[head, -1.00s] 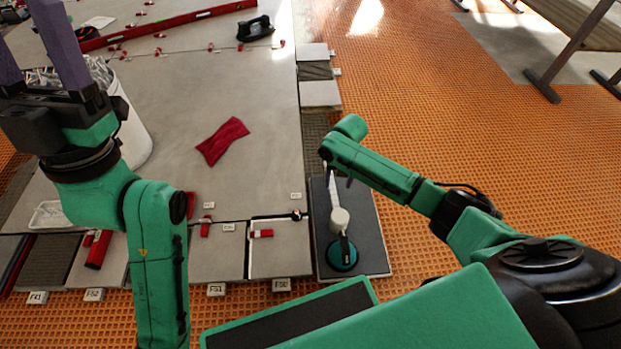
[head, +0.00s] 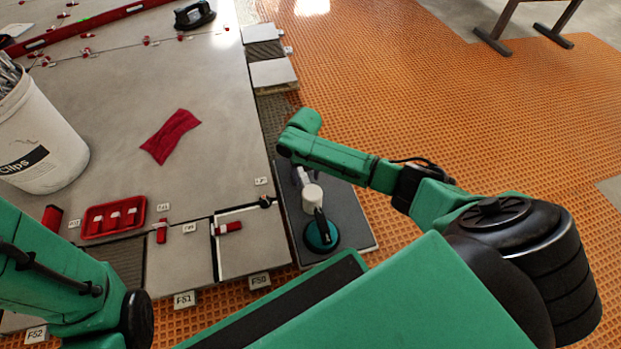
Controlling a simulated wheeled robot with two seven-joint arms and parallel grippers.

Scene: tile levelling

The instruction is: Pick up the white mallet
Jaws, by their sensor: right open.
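The white mallet (head: 313,196) lies on a dark grey board right of the tiled slab. Its pale head shows, and its light handle runs up toward my right wrist, partly hidden under the arm. My right gripper (head: 299,173) is mostly hidden below the green wrist, over the handle end. It is open, and I cannot tell whether the fingers touch the handle. My left arm comes in at the lower left, with its gripper outside the picture.
A teal suction cup (head: 321,236) with a dark handle is beside the mallet head on the board (head: 355,232). A red tray (head: 112,217), a red cloth (head: 170,136) and a white bucket (head: 40,140) are on the slab.

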